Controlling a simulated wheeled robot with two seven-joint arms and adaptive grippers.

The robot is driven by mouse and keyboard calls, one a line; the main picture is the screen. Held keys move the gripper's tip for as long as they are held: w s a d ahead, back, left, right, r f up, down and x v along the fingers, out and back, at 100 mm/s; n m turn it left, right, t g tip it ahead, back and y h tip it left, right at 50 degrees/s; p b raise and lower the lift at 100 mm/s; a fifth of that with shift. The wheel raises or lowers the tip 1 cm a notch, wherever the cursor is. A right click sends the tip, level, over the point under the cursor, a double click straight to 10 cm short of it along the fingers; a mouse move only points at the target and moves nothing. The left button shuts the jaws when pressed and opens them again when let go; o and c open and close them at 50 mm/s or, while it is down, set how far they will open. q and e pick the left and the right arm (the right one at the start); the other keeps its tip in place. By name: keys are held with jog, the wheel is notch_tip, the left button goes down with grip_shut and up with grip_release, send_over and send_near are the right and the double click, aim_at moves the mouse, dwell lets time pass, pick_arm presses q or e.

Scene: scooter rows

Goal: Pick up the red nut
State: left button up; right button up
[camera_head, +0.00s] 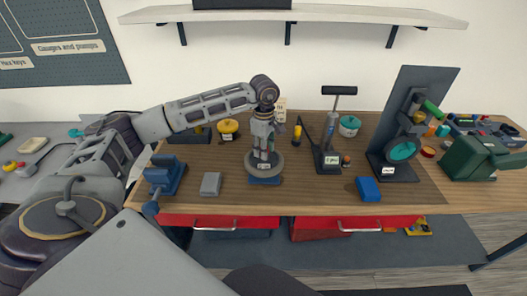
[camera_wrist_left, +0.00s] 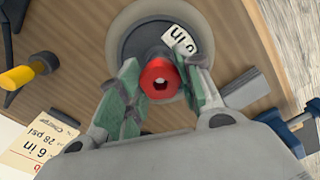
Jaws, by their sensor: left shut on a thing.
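The red nut (camera_wrist_left: 160,80) shows in the left wrist view, with a dark hole in its middle. My left gripper (camera_wrist_left: 160,76) has its green-padded fingers on either side of the nut and is shut on it. Beneath is a round grey base (camera_wrist_left: 136,38) with a "6 in" label. In the head view my left gripper (camera_head: 264,156) points straight down over this base (camera_head: 252,168), and its fingers mostly hide the nut. I cannot tell whether the nut is clear of the base. My right gripper is not in view.
A grey block (camera_head: 211,184) and a blue vise (camera_head: 165,178) stand left of the base on the wooden bench (camera_head: 315,190). A pump (camera_head: 330,150) and a yellow-handled tool (camera_head: 297,136) stand to the right. A paper card (camera_head: 280,108) stands behind.

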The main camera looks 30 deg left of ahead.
pick_arm(q)
jog(key=shift+r, duration=0.65)
notch_tip(320, 180, up, 8)
jog(key=shift+f+b, duration=0.15)
jog(key=shift+b, duration=0.4)
jog(key=shift+r, duration=0.55)
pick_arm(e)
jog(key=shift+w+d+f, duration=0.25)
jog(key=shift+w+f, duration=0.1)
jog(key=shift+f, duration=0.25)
pick_arm(q)
jog(key=shift+f, duration=0.1)
